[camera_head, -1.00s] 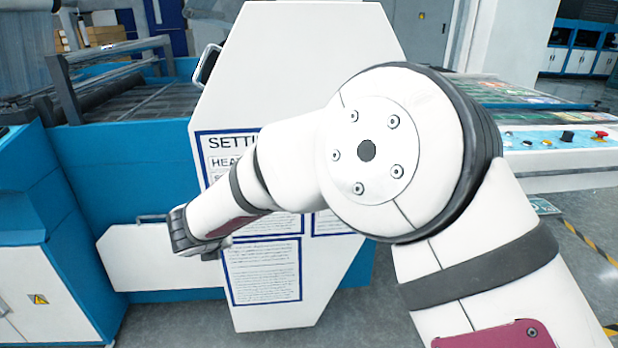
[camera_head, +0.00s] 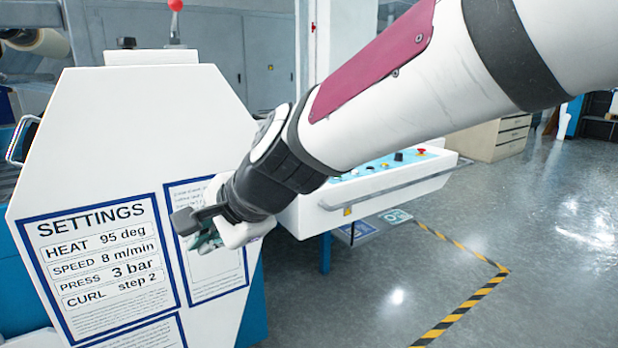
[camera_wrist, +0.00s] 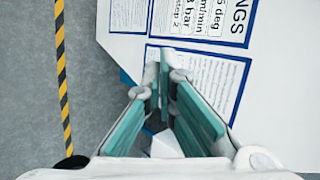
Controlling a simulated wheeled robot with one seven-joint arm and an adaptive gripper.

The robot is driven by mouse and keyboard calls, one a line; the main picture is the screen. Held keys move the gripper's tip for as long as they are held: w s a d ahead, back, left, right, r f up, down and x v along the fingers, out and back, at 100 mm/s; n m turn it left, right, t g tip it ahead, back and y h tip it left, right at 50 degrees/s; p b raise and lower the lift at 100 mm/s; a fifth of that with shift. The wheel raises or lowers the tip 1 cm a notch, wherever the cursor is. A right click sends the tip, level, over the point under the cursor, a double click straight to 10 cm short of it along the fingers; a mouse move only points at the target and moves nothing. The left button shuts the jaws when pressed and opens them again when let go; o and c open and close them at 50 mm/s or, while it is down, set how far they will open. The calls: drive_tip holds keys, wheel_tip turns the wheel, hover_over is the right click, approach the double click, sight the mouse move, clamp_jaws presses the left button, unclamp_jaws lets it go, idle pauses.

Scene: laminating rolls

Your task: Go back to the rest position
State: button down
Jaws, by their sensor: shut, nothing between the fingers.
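My gripper (camera_head: 205,236) is at the lower left end of my arm in the head view, in front of the white settings panel (camera_head: 120,130). In the wrist view my gripper (camera_wrist: 164,88) shows its teal-padded fingers close together at the tips, with nothing held. The panel (camera_wrist: 285,105) lies beyond the fingers there. In the head view its main sheet (camera_head: 100,265) reads heat 95 deg, speed 8 m/min, press 3 bar, curl step 2. My forearm crosses the upper right and hides part of the machine behind.
A control console (camera_head: 385,190) with buttons stands behind my arm. A red-knobbed lever (camera_head: 175,8) rises above the panel. Yellow and black floor tape (camera_head: 460,312) runs at the right, also in the wrist view (camera_wrist: 63,85). The grey floor (camera_head: 540,220) at right is open.

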drive_tip(key=s+d+f+n+g+h, duration=0.1)
drive_tip(key=s+d+n, duration=0.1)
drive_tip(key=s+d, duration=0.35)
drive_tip(key=s+d+n+h, duration=0.2)
drive_tip(key=d, duration=0.6)
drive_tip(key=s+d+f+n+g+h, duration=0.1)
drive_tip(key=s+d, duration=0.3)
drive_tip(key=d, duration=0.3)
drive_tip(key=s+d+f+n+g+h, duration=0.2)
drive_tip(key=s+d+f+n+h, duration=0.15)
drive_tip(key=s+d, duration=1.15)
wheel_tip(320, 180, up, 22)
drive_tip(key=t+p, duration=0.3)
drive_tip(key=p, duration=1.8)
drive_tip(key=shift+a+r, duration=0.15)
drive_tip(key=shift+a, duration=0.05)
drive_tip(key=shift+w+a, duration=0.1)
drive_tip(key=shift+a, duration=0.05)
